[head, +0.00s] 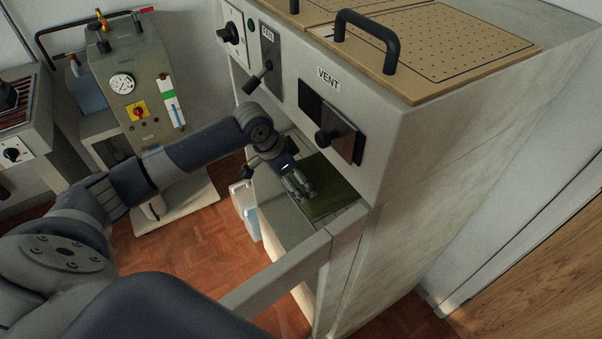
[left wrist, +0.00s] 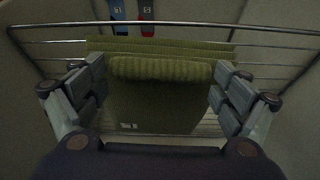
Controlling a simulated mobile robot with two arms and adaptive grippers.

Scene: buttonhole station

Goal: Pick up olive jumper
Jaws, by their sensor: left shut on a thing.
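The olive jumper (head: 332,199) lies folded in the open bay of the grey cabinet, under the VENT panel. In the left wrist view the ribbed olive jumper (left wrist: 155,105) has a thick rolled fold at its top, between the two fingers. My left gripper (head: 299,186) reaches down into the bay and is shut on the jumper. In the left wrist view the left gripper (left wrist: 160,84) has a finger on each side of the fold. The jumper's underside is hidden. My right gripper is not in view.
Wire rack bars (left wrist: 278,70) surround the jumper. The cabinet (head: 375,165) overhangs the bay with a black VENT knob (head: 328,137). A grey rail (head: 280,275) runs in front. A gauge machine (head: 125,90) stands at the back left. A pale container (head: 245,210) stands beside the bay.

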